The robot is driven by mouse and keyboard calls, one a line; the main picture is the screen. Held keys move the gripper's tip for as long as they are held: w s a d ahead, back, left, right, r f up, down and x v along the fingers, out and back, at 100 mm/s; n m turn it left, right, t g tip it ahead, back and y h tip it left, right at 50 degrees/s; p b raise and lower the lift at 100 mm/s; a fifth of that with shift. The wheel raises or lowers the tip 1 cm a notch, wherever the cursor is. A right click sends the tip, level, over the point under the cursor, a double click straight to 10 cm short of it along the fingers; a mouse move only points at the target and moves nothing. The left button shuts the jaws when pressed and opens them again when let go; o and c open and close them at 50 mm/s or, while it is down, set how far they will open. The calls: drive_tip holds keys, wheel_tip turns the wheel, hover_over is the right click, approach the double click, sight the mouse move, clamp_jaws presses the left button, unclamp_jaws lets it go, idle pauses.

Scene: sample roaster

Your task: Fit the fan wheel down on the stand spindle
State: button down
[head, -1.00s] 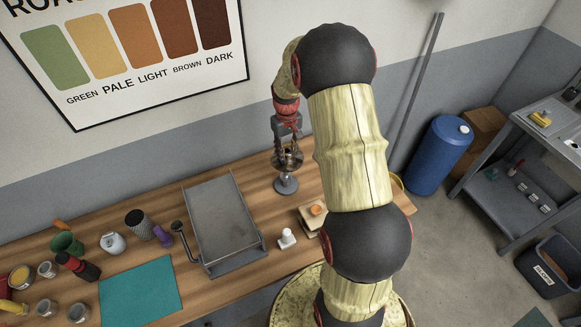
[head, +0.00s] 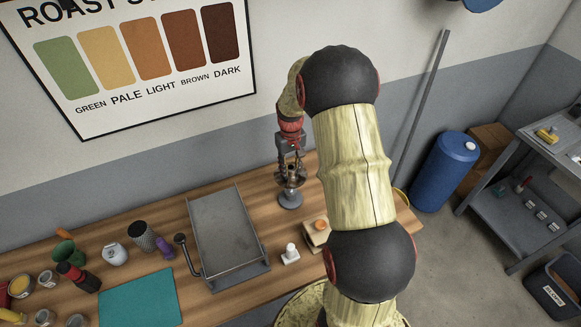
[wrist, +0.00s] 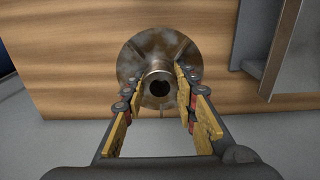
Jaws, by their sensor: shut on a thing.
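My gripper (head: 290,166) points down over the workbench, its fingers closed on the hub of the fan wheel (head: 290,180). In the wrist view the fan wheel (wrist: 134,65) is a worn metal disc with raised vanes and a round hub with a dark bore. The fingers (wrist: 158,88) sit on both sides of this hub. The grey stand (head: 290,201), with a round foot, is directly below the wheel in the head view. The wheel hides the stand in the wrist view. The spindle is not clearly visible, and I cannot tell whether the wheel is around it.
A grey metal tray (head: 224,230) with a dark handle lies left of the stand. A small white item (head: 290,254) and a wooden block with an orange top (head: 318,235) are in front. Cups and jars crowd the far left. The wall is close behind.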

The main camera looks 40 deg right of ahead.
sight(291, 175)
drive_tip(key=shift+f+b, duration=0.9)
drive_tip(key=shift+f, duration=1.1)
drive_tip(key=shift+f+b, duration=1.15)
drive_tip(key=shift+f, duration=1.35)
drive_tip(key=c, duration=1.4)
unclamp_jaws()
drive_tip(key=shift+o, duration=0.4)
wheel_tip(291, 175, up, 12)
